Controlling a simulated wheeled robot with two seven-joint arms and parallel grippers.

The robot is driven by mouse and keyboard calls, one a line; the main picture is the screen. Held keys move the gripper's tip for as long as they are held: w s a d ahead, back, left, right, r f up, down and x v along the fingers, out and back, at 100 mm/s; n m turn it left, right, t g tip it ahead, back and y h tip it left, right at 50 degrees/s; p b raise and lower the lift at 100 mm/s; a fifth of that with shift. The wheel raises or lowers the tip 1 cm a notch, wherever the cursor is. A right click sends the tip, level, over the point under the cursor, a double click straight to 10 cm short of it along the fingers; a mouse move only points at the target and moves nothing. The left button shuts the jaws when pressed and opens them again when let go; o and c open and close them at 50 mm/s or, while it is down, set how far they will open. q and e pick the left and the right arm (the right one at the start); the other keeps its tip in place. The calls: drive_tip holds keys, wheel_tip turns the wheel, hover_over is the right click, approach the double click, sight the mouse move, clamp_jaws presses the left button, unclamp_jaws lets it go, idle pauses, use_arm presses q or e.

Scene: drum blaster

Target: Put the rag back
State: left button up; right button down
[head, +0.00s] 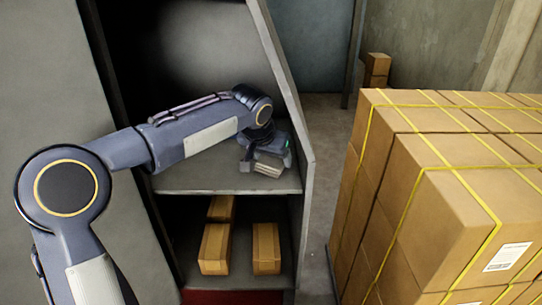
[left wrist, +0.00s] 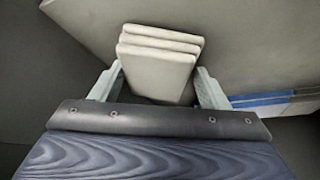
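The rag is a pale grey folded stack of several layers. In the head view the rag (head: 269,166) is at the front right of the grey middle shelf (head: 190,181), and it appears to rest there. It also shows in the left wrist view (left wrist: 158,68), ahead of and between the fingertips. My left gripper (head: 257,162) is just over the shelf at the rag. In the left wrist view its fingers (left wrist: 159,80) stand wide apart, one on each side of the rag, with dark gaps beside its near end. My right gripper is not in view.
Several small cartons (head: 266,248) sit in the compartment below the shelf. The cabinet's slanted side wall (head: 290,95) rises close to the right of my gripper. A large strapped stack of boxes (head: 430,200) stands to the right, with a floor gap between.

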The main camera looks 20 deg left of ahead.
use_arm(q)
drive_tip(key=shift+o, duration=1.2)
drive_tip(key=shift+r, duration=0.2)
drive_tip(key=v, duration=1.2)
drive_tip(key=s+a+f, duration=0.2)
drive_tip(key=s+f, duration=0.2)
drive_tip(key=s, duration=0.4)
drive_tip(key=s+a+f, duration=0.3)
drive_tip(key=s, duration=0.4)
drive_tip(key=s+d+f+n+h, duration=0.1)
drive_tip(key=s+f+n+h, duration=0.2)
drive_tip(key=s+f, duration=1)
drive_tip(key=shift+s+d, duration=0.4)
drive_tip(key=shift+s, duration=0.2)
